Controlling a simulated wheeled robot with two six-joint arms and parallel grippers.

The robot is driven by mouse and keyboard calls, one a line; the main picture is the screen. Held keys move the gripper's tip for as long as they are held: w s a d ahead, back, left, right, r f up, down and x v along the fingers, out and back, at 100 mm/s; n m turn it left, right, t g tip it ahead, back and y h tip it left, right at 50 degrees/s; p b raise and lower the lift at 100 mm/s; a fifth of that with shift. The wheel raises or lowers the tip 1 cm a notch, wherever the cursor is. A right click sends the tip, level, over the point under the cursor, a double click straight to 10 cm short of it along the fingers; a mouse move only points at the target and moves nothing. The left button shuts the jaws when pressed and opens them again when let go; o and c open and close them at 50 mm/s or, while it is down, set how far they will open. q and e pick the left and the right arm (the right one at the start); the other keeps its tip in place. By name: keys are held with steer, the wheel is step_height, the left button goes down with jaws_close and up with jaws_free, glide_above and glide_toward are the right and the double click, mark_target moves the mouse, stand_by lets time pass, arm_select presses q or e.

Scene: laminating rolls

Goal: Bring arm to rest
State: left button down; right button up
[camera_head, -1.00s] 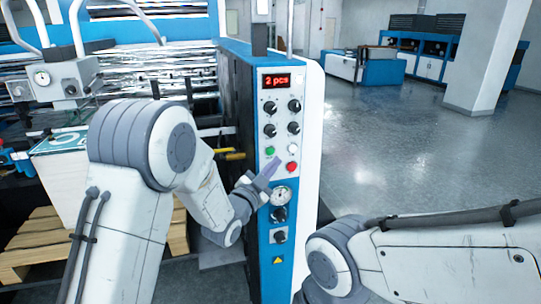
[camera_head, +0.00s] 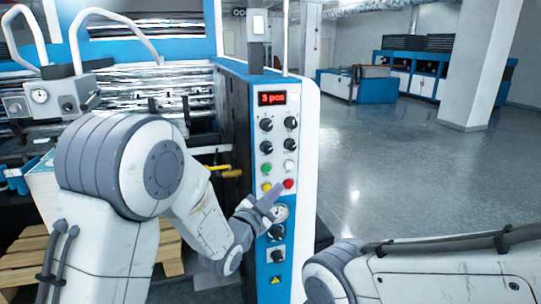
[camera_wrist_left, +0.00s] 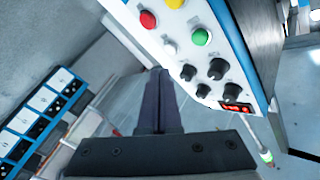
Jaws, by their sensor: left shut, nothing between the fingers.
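My left gripper (camera_head: 277,190) is shut and empty, its dark fingers just in front of the control panel (camera_head: 263,140), overlapping the gap between the yellow button (camera_head: 267,187) and red button (camera_head: 289,183). Whether it touches the panel is unclear in the head view. In the left wrist view the shut fingers (camera_wrist_left: 158,75) point up beside the panel, with the red button (camera_wrist_left: 148,19) and yellow button (camera_wrist_left: 174,3) beyond them. The panel's display (camera_head: 272,98) reads "3 pcs". My right arm (camera_head: 410,270) crosses the lower right; its gripper is out of view.
The laminating machine (camera_head: 180,80) with its rolls fills the left side. A wooden pallet (camera_head: 30,250) stands low at the left. Open floor (camera_head: 400,160) lies right; blue-white cabinets (camera_head: 425,75) stand far back.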

arm_select(q)
steer(key=s+a+f+n+g+y, duration=0.1)
steer(key=s+g, duration=0.4)
steer(key=s, duration=0.7)
steer(key=s+a+f+n+g+y, duration=0.2)
steer(key=s+f+g+y, duration=0.2)
steer(key=s, duration=0.8)
steer(key=s+a+f+n+g+y, duration=0.2)
steer(key=s+f+g, duration=0.2)
steer(key=s, duration=0.9)
steer(key=g, duration=0.3)
steer(key=shift+g, duration=0.3)
stand_by(1.8)
